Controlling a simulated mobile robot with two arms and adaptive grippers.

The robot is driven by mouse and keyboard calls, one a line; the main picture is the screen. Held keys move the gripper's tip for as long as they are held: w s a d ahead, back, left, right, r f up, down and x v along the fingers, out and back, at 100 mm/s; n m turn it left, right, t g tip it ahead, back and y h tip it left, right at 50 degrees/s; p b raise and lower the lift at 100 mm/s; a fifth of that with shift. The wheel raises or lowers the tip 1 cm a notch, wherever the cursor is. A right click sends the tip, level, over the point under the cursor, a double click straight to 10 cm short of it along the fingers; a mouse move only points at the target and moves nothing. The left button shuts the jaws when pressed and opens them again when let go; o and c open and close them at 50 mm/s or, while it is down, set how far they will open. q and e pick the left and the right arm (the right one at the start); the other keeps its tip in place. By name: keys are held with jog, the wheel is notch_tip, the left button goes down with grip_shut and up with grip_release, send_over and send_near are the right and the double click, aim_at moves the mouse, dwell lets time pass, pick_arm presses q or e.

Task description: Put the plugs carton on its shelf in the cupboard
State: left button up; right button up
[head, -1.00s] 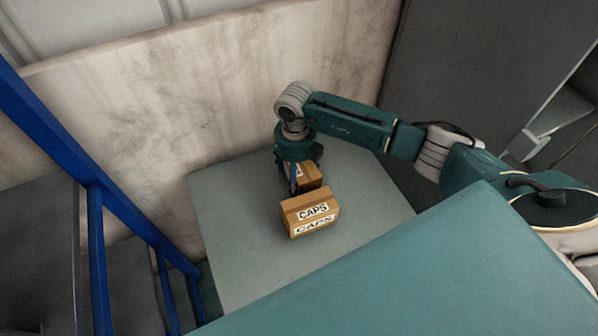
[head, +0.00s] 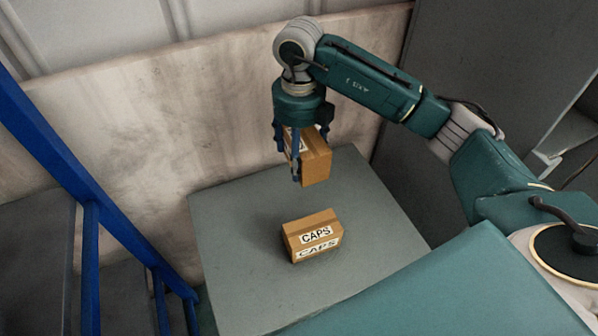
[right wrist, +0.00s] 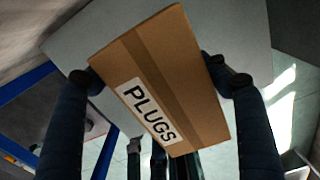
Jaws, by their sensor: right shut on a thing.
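The plugs carton (right wrist: 178,80) is a brown box with a white PLUGS label in the right wrist view. In the head view the carton (head: 317,160) hangs in my right gripper (head: 308,165), above the grey table, with its label mostly hidden by a finger. The right gripper is shut on it, and its fingers (right wrist: 160,95) press on both sides in the right wrist view. My left gripper is in neither view. The cupboard shelf cannot be made out for sure.
A CAPS carton (head: 313,236) sits on the grey table (head: 240,290), below and in front of the held carton. Blue rails (head: 95,215) stand at the left. A stained wall panel (head: 180,110) is behind the table. A dark grey panel (head: 455,60) rises at the right.

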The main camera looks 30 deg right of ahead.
aim_at(301, 172)
jog(key=shift+r, duration=1.4)
jog(key=n, duration=0.2)
jog(key=s+n, duration=0.1)
jog(key=shift+a+r+n, duration=0.15)
jog(key=shift+a+n, duration=0.15)
jog(key=n, duration=0.2)
jog(key=s+n, duration=0.1)
jog(key=n, duration=0.1)
jog(key=shift+s+a+r, duration=0.15)
jog(key=shift+a, duration=0.2)
jog(key=n, duration=0.2)
jog(key=s+n, duration=0.1)
jog(key=n, duration=0.1)
jog(key=s+a+n, duration=0.1)
jog(key=n, duration=0.1)
jog(key=shift+r, duration=0.15)
jog(key=s+n, duration=0.1)
jog(key=n, duration=0.1)
jog(key=s+n, duration=0.1)
jog(key=n, duration=0.2)
jog(key=s+a+n, duration=0.1)
jog(key=n, duration=0.2)
jog(key=shift+s+r, duration=0.1)
jog(key=shift+s, duration=0.1)
jog(key=s+a+n, duration=0.1)
jog(key=s+n, duration=0.5)
jog(key=n, duration=0.9)
jog(key=shift+s, duration=0.4)
